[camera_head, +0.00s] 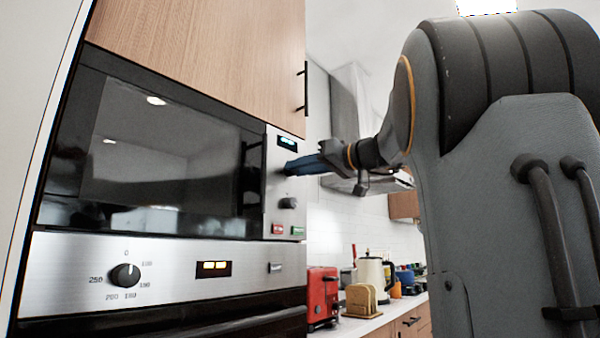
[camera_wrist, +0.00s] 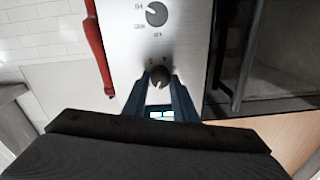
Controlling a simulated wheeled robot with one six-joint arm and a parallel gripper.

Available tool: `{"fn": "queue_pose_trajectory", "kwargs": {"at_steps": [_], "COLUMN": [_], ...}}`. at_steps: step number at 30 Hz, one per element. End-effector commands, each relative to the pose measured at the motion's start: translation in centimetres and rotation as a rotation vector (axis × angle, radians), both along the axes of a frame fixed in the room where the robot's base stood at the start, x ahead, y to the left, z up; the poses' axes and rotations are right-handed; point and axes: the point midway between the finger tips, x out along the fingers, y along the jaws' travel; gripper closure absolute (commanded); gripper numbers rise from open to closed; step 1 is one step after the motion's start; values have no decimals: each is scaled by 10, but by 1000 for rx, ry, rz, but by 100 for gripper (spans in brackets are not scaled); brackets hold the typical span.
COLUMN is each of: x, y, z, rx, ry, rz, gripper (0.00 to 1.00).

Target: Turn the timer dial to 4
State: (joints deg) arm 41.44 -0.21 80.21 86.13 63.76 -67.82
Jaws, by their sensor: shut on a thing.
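The upper dial on the microwave's steel control panel, which I take to be the timer dial, is dark and round and shows between my fingertips in the wrist view (camera_wrist: 160,78). A pale mark on it points toward the display; the markings around it are too small to read. My gripper (camera_wrist: 161,84) has its blue fingers shut on this dial, one on either side.
The microwave door handle (camera_head: 251,172) is close on the left. The oven knob (camera_head: 125,275) is lower. A red toaster (camera_head: 322,297) stands on the counter at right.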

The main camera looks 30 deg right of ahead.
Motion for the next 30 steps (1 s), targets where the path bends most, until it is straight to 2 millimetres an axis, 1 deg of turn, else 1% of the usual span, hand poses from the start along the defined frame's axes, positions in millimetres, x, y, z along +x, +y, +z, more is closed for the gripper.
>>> {"fn": "queue_pose_trajectory", "kwargs": {"at_steps": [30], "x": [0], "y": [0], "z": [-1], "rx": [909], "ry": [332], "rz": [1], "gripper": [97]}}
